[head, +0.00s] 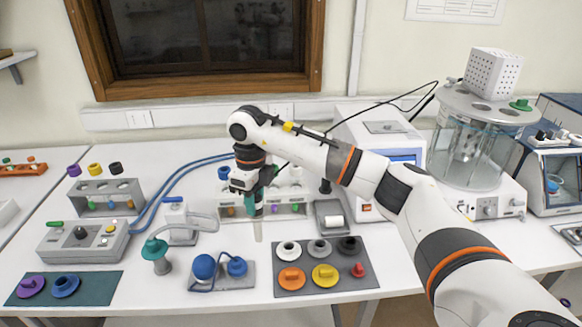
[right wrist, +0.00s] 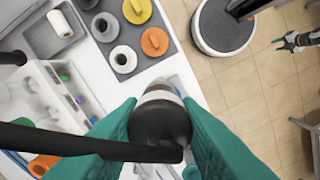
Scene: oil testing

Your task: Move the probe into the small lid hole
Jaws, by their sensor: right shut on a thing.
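My right gripper (head: 257,205) is over the middle of the bench with its teal fingers pointing down. It is shut on the probe, whose pale lower end (head: 258,231) shows below the fingers. In the right wrist view the dark probe head (right wrist: 162,118) sits between the teal fingers. A black cable (head: 410,97) runs from it towards the glass vessel. The round lid (head: 462,98) of the vessel stands far to the right of the gripper. Its holes show as dark spots (head: 481,107). My left gripper (right wrist: 288,42) shows small in the right wrist view, its jaws unclear.
A grey tray of coloured stoppers (head: 305,262) lies right of the probe. A vial rack (head: 289,212) and a white instrument (head: 376,140) stand behind. A perforated white box (head: 492,74) and green stopper (head: 520,104) are on the lid.

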